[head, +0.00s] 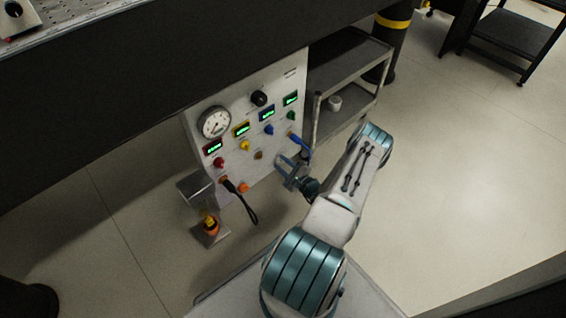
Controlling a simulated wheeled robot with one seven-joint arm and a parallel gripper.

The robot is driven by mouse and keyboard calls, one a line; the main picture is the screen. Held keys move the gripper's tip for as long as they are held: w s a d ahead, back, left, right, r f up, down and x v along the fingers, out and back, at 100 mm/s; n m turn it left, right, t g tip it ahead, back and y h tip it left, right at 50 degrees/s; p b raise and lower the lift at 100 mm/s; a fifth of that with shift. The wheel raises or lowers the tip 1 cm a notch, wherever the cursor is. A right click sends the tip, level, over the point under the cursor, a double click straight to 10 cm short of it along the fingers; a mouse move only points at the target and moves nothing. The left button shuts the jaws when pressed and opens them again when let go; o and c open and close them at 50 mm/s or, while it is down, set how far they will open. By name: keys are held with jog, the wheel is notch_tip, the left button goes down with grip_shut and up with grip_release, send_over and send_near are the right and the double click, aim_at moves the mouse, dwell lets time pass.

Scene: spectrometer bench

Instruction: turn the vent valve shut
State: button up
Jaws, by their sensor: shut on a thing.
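A light-coloured instrument panel (255,118) stands under the dark bench. At its lower right is a blue lever handle (302,146), which looks like the vent valve. It slants down to the right from its pivot on the panel. My gripper (291,161) is at the panel's lower right edge, shut on the blue handle near its lower end. The small view does not show the contact between fingers and handle clearly.
The panel also bears a round gauge (214,122), a black knob (259,98), several lit displays and coloured knobs. An orange-capped item (210,225) stands on a low shelf at left. A grey cart (350,75) stands close behind right.

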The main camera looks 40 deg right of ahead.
jog(key=shift+f+n+p, duration=0.15)
jog(key=shift+n+p, duration=1.7)
jog(key=shift+n, duration=2.45)
jog(key=shift+s, duration=0.1)
jog(key=o, duration=1)
